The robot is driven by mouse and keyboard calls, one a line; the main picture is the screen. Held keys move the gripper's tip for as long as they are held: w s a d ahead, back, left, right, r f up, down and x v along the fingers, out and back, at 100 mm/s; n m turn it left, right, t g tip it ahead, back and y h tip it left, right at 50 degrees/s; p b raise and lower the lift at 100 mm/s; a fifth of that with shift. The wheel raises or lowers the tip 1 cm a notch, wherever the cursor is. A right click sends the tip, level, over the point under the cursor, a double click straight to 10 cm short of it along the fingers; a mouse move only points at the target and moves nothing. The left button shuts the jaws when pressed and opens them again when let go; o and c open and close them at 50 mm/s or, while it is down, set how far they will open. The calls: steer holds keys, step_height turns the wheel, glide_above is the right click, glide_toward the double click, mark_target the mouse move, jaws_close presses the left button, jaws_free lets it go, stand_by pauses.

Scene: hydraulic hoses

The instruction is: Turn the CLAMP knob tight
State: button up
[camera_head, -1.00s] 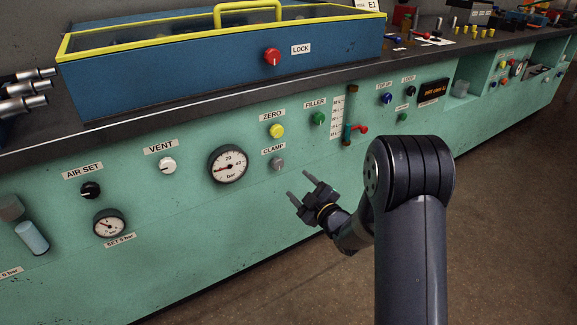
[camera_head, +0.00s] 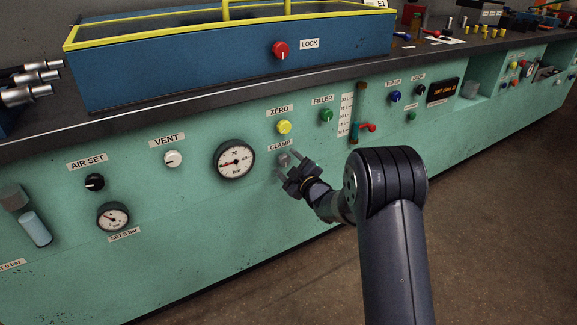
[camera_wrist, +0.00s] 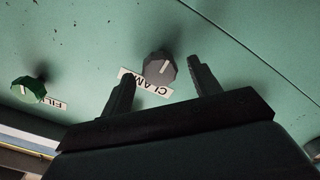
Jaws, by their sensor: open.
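The grey CLAMP knob (camera_head: 284,158) sits on the green front panel under its CLAMP label (camera_head: 280,146). In the wrist view the CLAMP knob (camera_wrist: 160,68) has a pale pointer line and lies beyond and between the two fingers. My gripper (camera_head: 290,166) is open and close in front of the knob, its fingers pointing at the panel. In the wrist view my gripper (camera_wrist: 160,78) holds nothing, and I see no clear contact with the knob.
The yellow ZERO knob (camera_head: 284,127) is just above and the green FILLER knob (camera_head: 326,116) is up and right. A pressure gauge (camera_head: 235,160) is to the left. A red-handled valve (camera_head: 367,127) sticks out at right. The panel below the knob is bare.

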steer(key=shift+c, duration=0.5)
steer(key=c, duration=0.9)
steer(key=shift+m, duration=0.3)
steer(key=m, duration=0.3)
steer(key=shift+p, duration=0.35)
steer(key=m+p, duration=0.1)
steer(key=m, duration=0.4)
steer(key=shift+r, duration=0.1)
steer(key=m+p, duration=0.1)
steer(key=m, duration=0.3)
steer(key=shift+m+p, duration=0.3)
steer(key=m+p, duration=0.1)
steer(key=m, duration=0.3)
steer(key=shift+d+m, duration=0.1)
steer(key=shift+m, duration=0.2)
